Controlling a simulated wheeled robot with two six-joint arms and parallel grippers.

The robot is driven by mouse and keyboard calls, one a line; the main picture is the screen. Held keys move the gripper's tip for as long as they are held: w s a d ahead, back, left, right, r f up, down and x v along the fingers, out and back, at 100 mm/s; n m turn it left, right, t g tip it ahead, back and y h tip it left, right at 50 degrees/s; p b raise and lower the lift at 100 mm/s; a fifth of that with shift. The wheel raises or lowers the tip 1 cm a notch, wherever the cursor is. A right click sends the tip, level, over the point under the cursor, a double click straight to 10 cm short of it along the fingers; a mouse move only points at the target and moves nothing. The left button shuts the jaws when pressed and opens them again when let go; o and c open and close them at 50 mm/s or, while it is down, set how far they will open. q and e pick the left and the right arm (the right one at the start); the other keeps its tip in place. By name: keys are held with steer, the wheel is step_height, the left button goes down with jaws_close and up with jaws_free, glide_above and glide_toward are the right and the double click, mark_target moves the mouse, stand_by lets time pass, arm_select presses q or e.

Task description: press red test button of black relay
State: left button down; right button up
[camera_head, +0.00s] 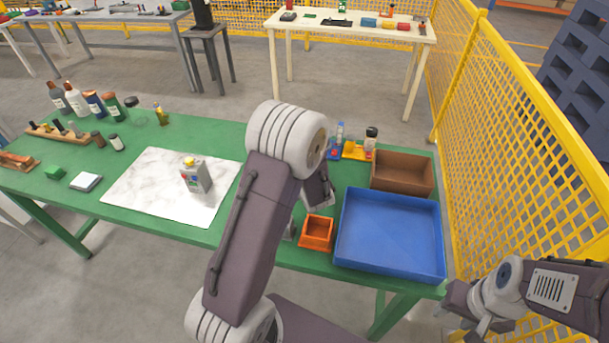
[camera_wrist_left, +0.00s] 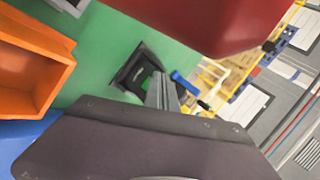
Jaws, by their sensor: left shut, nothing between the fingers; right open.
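No part that I can surely name as the black relay or its red test button shows in the head view; my left arm hides part of the green table there. In the left wrist view a dark square part with green inside, possibly the relay (camera_wrist_left: 138,72), lies beyond my left gripper (camera_wrist_left: 161,92). The left fingers are shut and empty, and whether they touch it I cannot tell. A large dark red surface, unclear what (camera_wrist_left: 205,18), fills the top there. My right gripper (camera_head: 468,318) is open at the lower right, off the table.
On the green table (camera_head: 225,133) stand a blue tray (camera_head: 344,255), a brown bin (camera_head: 402,188) and an orange box (camera_head: 315,243). A grey box with a yellow top (camera_head: 196,180) stands on a white marbled sheet (camera_head: 140,195). Several bottles stand at the back left. A yellow fence (camera_head: 530,150) runs along the right.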

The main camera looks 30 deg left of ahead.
stand_by(0.3)
arm_select(q)
steer(key=shift+w+a+b, duration=0.1)
steer(key=shift+w+b, duration=0.3)
steer(key=shift+b, duration=0.05)
steer(key=shift+w, duration=0.3)
stand_by(0.4)
steer(key=s+d+b, duration=0.1)
steer(key=s+b, duration=0.4)
steer(key=s, duration=0.2)
steer(key=shift+s+d, duration=0.15)
steer(key=shift+d, duration=0.15)
stand_by(0.5)
